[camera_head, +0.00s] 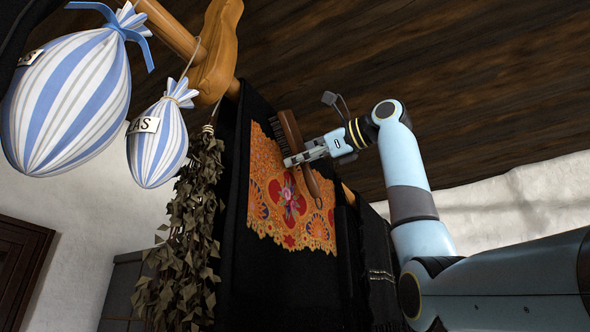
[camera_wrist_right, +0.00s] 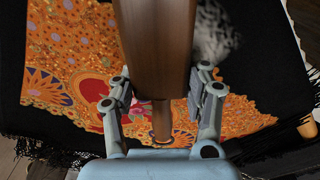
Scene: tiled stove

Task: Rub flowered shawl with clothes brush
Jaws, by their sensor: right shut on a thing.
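The flowered shawl (camera_head: 292,203) hangs on the rack, black with an orange panel of red and blue flowers. It also fills much of the right wrist view (camera_wrist_right: 66,62). The clothes brush (camera_head: 291,132) has a brown wooden back and handle, with dark bristles turned to the left. My right gripper (camera_head: 303,157) is shut on the clothes brush, which shows large in the right wrist view (camera_wrist_right: 157,45). The brush is in front of the orange panel's upper right part; I cannot tell whether the bristles touch the cloth. My left gripper is not in view.
Two blue-and-white striped bags (camera_head: 75,100) (camera_head: 158,142) hang at the left from a wooden rack (camera_head: 217,55). A bunch of dried leaves (camera_head: 190,225) hangs just left of the shawl. A dark fringed cloth (camera_head: 379,265) hangs to its right. A plank ceiling (camera_head: 420,50) is above.

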